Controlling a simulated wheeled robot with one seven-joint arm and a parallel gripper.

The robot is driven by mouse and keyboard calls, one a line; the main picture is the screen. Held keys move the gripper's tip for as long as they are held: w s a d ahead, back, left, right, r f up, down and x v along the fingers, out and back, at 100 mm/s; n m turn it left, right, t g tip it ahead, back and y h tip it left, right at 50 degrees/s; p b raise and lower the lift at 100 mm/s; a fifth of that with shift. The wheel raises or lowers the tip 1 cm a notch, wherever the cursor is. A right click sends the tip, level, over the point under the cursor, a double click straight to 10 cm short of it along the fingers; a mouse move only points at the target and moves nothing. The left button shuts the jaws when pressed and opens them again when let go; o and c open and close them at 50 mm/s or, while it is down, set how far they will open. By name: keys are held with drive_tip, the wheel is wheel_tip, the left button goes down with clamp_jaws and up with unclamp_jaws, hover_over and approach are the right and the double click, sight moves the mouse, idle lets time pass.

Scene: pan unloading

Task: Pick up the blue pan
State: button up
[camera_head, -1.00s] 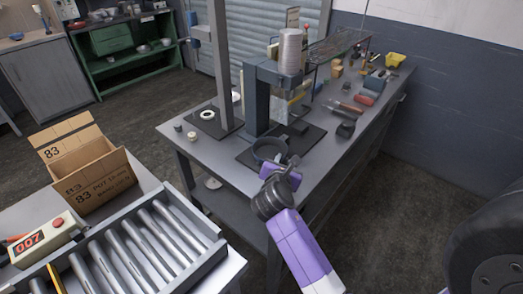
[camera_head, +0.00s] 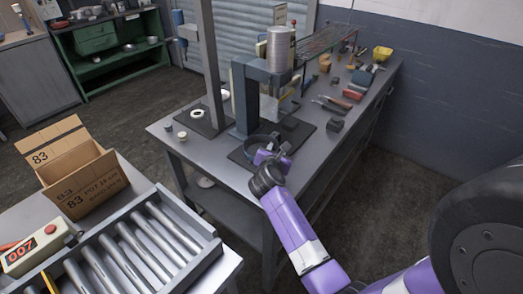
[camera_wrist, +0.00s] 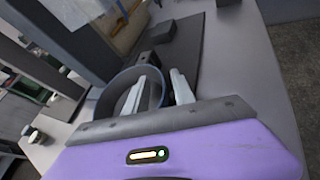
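The blue pan (camera_head: 251,143) is a round, dark blue-grey vessel on a dark mat at the foot of the press on the workbench. In the wrist view the pan (camera_wrist: 108,92) shows its rim and hollow inside. My gripper (camera_head: 270,156) is at the pan's near right side, partly covering it. In the wrist view my gripper (camera_wrist: 162,76) has its two pale fingers apart. The left finger reaches over the inside of the pan and the right one is outside, with the right wall between them. The pan's lower part is hidden.
The press column (camera_head: 241,95) stands just behind the pan. A small dark block (camera_head: 334,125) and several tools lie to the right on the bench. A roller conveyor (camera_head: 135,250) and an open cardboard box (camera_head: 84,172) are at lower left.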

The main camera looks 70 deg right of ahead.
clamp_jaws()
drive_tip(key=shift+a+f, duration=0.1)
drive_tip(key=shift+f, duration=0.1)
idle(1.1)
